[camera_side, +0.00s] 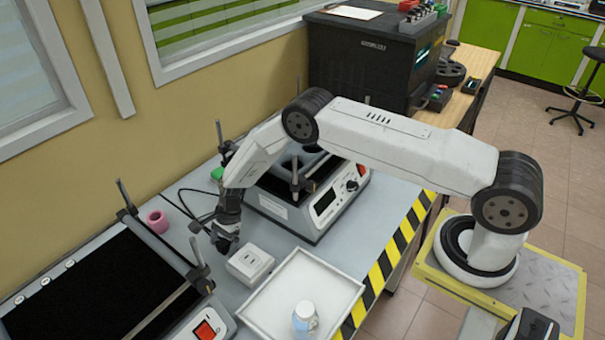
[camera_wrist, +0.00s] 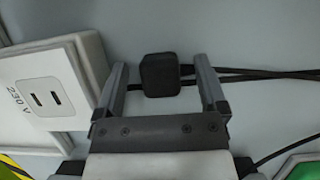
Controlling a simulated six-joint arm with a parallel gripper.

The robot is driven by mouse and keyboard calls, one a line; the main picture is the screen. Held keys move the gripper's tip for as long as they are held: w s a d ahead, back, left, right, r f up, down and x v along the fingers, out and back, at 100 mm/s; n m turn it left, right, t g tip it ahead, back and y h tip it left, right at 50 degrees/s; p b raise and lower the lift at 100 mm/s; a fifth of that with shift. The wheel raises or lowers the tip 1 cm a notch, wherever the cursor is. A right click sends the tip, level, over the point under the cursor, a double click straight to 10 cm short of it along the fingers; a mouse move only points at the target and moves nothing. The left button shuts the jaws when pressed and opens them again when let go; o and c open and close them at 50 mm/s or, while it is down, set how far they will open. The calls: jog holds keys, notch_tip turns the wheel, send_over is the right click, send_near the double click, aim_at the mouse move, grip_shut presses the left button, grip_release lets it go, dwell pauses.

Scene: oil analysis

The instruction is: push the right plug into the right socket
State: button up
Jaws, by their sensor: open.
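A black plug (camera_wrist: 160,75) lies on the grey table in the wrist view, with black cable running to the right from it. My gripper (camera_wrist: 161,68) is open, with one finger on each side of the plug and a gap visible on both sides. The white socket box (camera_wrist: 85,55), marked 230 V, stands left of the gripper with a two-slot socket face. In the side view the socket box (camera_side: 250,264) is just in front of my gripper (camera_side: 226,244), which points down near the table. There the plug cannot be told apart from the dark gripper. Only one plug is distinct.
A white tray (camera_side: 262,322) holding a small bottle (camera_side: 305,316) is in front of the socket box. A grey device (camera_side: 318,222) with a knob stands behind. A black-topped device (camera_side: 95,285) and pink ring (camera_side: 158,222) are at left. Cables (camera_side: 190,204) lie behind the gripper.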

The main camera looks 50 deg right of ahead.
aim_at(223, 243)
dwell(0.3)
grip_shut()
jog(key=shift+r, duration=0.15)
jog(key=shift+r, duration=4.9)
jog(key=shift+s, duration=0.1)
jog(key=shift+s+r, duration=0.25)
jog(key=shift+s, duration=1.4)
jog(key=shift+s+r, duration=0.2)
jog(key=shift+s, duration=1.4)
jog(key=shift+s+r, duration=0.25)
jog(key=shift+s, duration=1.4)
